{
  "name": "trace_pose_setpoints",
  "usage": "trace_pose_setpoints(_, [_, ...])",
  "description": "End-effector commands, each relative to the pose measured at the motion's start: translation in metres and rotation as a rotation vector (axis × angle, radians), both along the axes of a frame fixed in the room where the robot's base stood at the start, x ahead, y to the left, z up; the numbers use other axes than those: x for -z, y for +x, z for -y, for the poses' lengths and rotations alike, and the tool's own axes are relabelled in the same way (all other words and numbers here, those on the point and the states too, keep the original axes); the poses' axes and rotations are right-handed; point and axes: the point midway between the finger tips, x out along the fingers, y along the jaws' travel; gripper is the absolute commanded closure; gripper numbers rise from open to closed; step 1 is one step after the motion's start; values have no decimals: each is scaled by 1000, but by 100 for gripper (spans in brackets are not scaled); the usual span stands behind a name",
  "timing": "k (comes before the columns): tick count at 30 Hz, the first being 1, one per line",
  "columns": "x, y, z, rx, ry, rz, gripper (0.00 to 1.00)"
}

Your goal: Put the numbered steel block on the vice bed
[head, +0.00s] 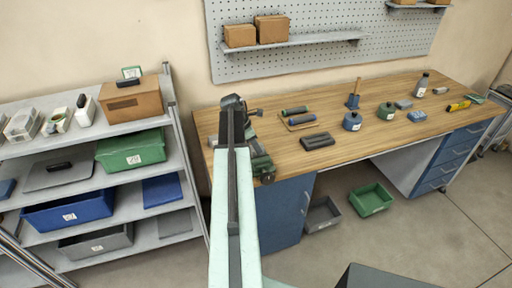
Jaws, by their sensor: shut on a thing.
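My gripper (235,105) is at the far end of my raised arm, over the left end of the wooden bench. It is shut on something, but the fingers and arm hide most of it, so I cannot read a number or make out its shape. The green and dark vice (262,166) is at the bench's front left corner, right beside my arm. My arm covers its left part, and its bed cannot be seen clearly. I cannot pick out the numbered steel block with certainty.
A shelf rack (150,210) with bins stands at the left. A green crate (371,199) and a grey crate (322,214) are on the floor.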

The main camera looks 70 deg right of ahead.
Motion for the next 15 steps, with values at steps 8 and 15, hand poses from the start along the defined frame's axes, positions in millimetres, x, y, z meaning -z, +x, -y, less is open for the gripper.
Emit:
trace_pose_setpoints(8, [3,-2,1,2,0,0,38])
trace_pose_setpoints(15, [2,-2,1,3,0,0,38])
